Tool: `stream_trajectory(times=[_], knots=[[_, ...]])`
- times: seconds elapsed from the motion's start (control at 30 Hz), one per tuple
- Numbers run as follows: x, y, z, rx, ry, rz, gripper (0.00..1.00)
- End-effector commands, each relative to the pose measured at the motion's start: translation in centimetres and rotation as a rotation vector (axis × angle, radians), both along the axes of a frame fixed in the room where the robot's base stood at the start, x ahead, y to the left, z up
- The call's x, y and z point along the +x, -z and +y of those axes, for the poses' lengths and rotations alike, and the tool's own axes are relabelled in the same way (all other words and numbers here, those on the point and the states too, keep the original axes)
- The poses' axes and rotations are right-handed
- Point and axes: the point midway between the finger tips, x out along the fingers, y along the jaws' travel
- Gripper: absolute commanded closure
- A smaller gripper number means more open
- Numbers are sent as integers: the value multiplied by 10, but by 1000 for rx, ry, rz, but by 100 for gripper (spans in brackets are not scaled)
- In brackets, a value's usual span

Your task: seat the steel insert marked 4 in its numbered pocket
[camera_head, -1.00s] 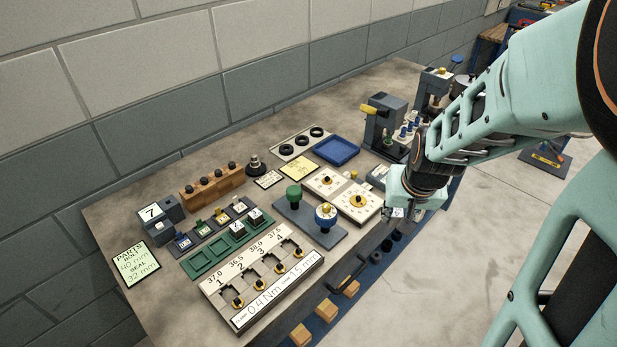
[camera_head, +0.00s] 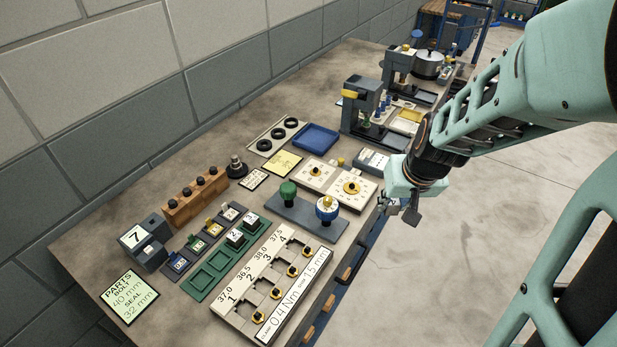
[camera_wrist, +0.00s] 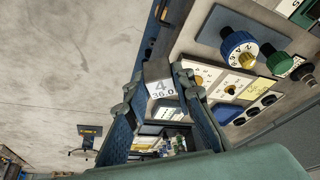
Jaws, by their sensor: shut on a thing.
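My gripper (camera_head: 408,205) is shut on a pale steel insert (camera_wrist: 160,88) whose face reads 4 and 36.0 in the wrist view. The insert sits between the two fingertips, in the air to the right of the bench's front edge. In the head view it is small and partly hidden by the fingers. The cream pocket plate (camera_head: 240,291) lies on the bench, left of and nearer than my gripper. Its pockets, numbered 1 to 4, look empty, each with a black-and-gold knob beside it. Pocket 4 (camera_head: 291,247) is at the far end, under the label 37.5.
A green tray (camera_head: 193,292) beside the plate holds two inserts (camera_head: 235,238) and has two empty slots. A grey base with green (camera_head: 288,193) and blue (camera_head: 327,207) knobs stands beyond the plate. A blue tray (camera_head: 315,138) and presses (camera_head: 362,108) stand farther back. Clear floor lies right.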

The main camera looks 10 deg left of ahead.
Motion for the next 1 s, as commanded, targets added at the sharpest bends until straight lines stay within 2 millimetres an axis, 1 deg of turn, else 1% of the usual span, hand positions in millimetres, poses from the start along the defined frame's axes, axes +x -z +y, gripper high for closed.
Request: stream_trajectory(times=[0.03,0.17,0.2,0.27,0.3,0.37,0.4,0.5,0.6,0.7,0.87,1.0], knots=[[-2,7,14,1,-63,0,100],[-9,18,57,2,-268,0,100],[-13,21,71,3,-337,1,100],[-19,25,93,4,-445,1,100],[-23,28,108,3,-519,1,100],[-30,32,131,3,-630,-1,100],[-36,34,145,3,-703,0,100],[-49,38,175,2,-859,-1,100],[-58,38,194,0,-957,-1,100],[-62,38,202,0,-1002,0,100],[-63,43,203,1,-1010,1,100],[-63,52,203,-1,-1010,1,100]])
